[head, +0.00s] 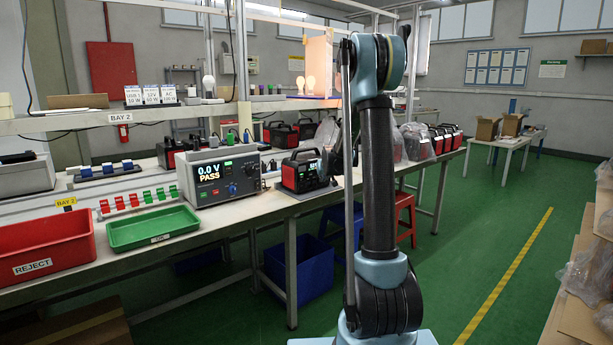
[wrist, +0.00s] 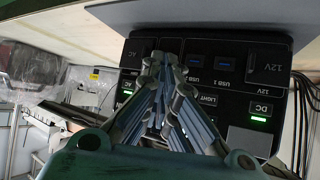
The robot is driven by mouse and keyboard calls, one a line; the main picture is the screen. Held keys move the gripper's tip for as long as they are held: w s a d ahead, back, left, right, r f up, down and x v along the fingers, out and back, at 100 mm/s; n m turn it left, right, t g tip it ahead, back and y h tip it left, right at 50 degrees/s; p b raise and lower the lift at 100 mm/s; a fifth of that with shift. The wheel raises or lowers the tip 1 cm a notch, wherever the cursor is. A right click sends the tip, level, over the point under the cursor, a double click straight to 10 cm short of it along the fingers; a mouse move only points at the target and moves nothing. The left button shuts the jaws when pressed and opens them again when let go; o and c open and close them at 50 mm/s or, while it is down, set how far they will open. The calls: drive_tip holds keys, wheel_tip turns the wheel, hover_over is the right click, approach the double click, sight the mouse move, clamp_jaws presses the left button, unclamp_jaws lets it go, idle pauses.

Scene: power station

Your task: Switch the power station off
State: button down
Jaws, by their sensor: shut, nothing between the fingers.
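A green light glows beside the DC mark and another near the left AC mark. My gripper (wrist: 160,62) is shut and empty, its fingertips in front of the panel and hiding part of it. I cannot tell whether they touch it. In the head view my arm hides most of the gripper.
A tester (head: 223,176) reading "0.0 V PASS" stands left of the power station. A green tray (head: 152,228) and a red reject bin (head: 45,245) sit further left. More power stations and bagged units (head: 418,140) stand to the right. A shelf (head: 190,112) runs above the bench.

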drive_tip(key=shift+s+d, duration=0.45)
drive_tip(key=shift+s, duration=0.25)
idle(0.3)
drive_tip(key=s+d, duration=0.3)
drive_tip(key=s, duration=0.2)
drive_tip(key=shift+d, duration=0.25)
idle(0.6)
drive_tip(key=s+a+g, duration=0.2)
drive_tip(key=s+g, duration=0.2)
drive_tip(key=s, duration=2.3)
drive_tip(key=s+f+g, duration=0.2)
drive_tip(key=s+f, duration=0.2)
drive_tip(key=s, duration=0.9)
drive_tip(key=s+f+g, duration=0.2)
drive_tip(key=s+f, duration=0.2)
drive_tip(key=s, duration=0.9)
drive_tip(key=shift+s+d+f+m+g+h, duration=0.2)
drive_tip(key=shift+d+m+g+h, duration=0.1)
drive_tip(key=shift+d+m+h, duration=0.1)
